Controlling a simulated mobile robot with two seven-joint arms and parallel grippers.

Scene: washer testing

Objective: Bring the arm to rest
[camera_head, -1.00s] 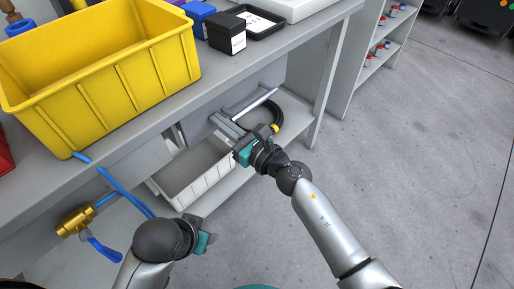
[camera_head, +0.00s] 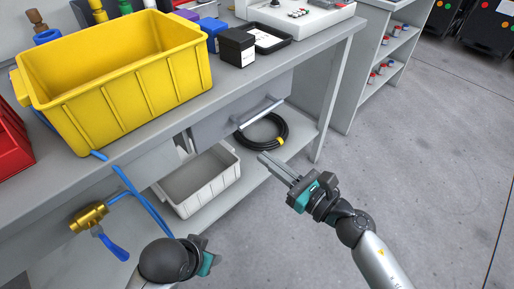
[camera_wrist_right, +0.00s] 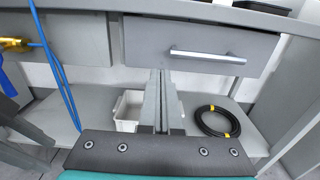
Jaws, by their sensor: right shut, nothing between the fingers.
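My right gripper (camera_head: 265,160) is in front of the bench in the head view, its long grey fingers together with nothing between them. The fingers also show upright in the right wrist view (camera_wrist_right: 160,98), pointing toward the bench and apart from the drawer (camera_wrist_right: 200,45). The drawer's handle (camera_head: 261,111) is free of the gripper. My left gripper (camera_head: 206,262) shows only as a teal and dark part at the bottom of the head view. Its fingers are hidden, so its opening cannot be seen.
The bench (camera_head: 300,62) carries a yellow bin (camera_head: 125,95) and a black box (camera_head: 236,47). A white bin (camera_head: 207,190) and a coiled black hose (camera_head: 280,130) lie on the lower shelf. A brass valve (camera_head: 88,217) hangs at left. The floor at right is clear.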

